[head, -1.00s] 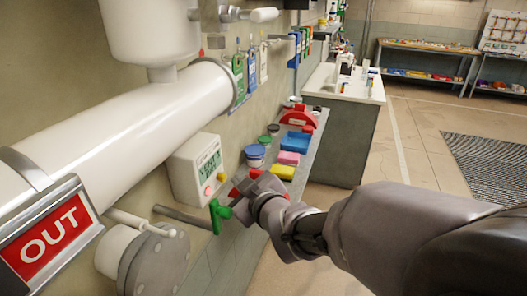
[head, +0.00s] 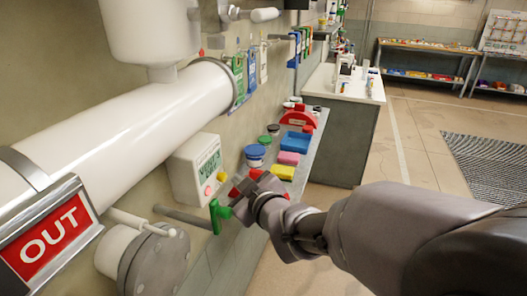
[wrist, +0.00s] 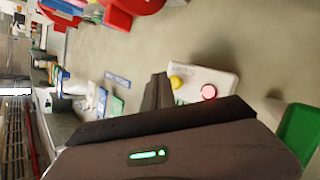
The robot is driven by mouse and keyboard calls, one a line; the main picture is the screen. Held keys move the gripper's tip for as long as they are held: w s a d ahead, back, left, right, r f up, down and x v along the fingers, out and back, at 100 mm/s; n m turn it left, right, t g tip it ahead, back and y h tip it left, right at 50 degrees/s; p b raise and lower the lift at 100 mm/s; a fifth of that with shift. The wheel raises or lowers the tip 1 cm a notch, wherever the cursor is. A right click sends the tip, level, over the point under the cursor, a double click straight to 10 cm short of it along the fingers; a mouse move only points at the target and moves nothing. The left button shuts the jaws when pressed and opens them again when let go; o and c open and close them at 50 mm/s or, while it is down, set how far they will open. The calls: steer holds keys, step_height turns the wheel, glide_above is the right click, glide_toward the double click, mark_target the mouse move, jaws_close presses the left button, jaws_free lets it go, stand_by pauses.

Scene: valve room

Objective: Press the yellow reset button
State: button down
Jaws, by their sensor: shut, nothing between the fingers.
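The yellow button (head: 221,177) is on the front of a white wall box (head: 185,172), beside a pink-red button (head: 208,190). In the wrist view, the yellow button (wrist: 176,83) sits just right of my fingertips, and the red button (wrist: 208,91) is farther right on the white box (wrist: 228,80). My gripper (wrist: 160,90) is shut and empty. In the head view, my gripper (head: 240,186) is to the right of the box, apart from it as far as I can tell. Contact with the yellow button is not visible.
A green-handled valve (head: 216,214) is just below the box; its handle (wrist: 300,135) shows at the wrist view's right. A shelf holds a blue-lidded tub (head: 255,154), a yellow block (head: 281,172) and a pink block (head: 289,158). A white pipe (head: 130,130) runs along the wall.

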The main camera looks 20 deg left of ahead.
steer(key=shift+a, duration=0.1)
steer(key=shift+a+b, duration=0.25)
steer(key=shift+b, duration=0.2)
steer(key=shift+w+a+b, duration=0.1)
steer(key=shift+a+b, duration=0.25)
steer(key=shift+a, duration=0.25)
stand_by(0.4)
steer(key=shift+d, duration=0.9)
steer(key=d, duration=0.5)
steer(key=shift+s+p, duration=0.3)
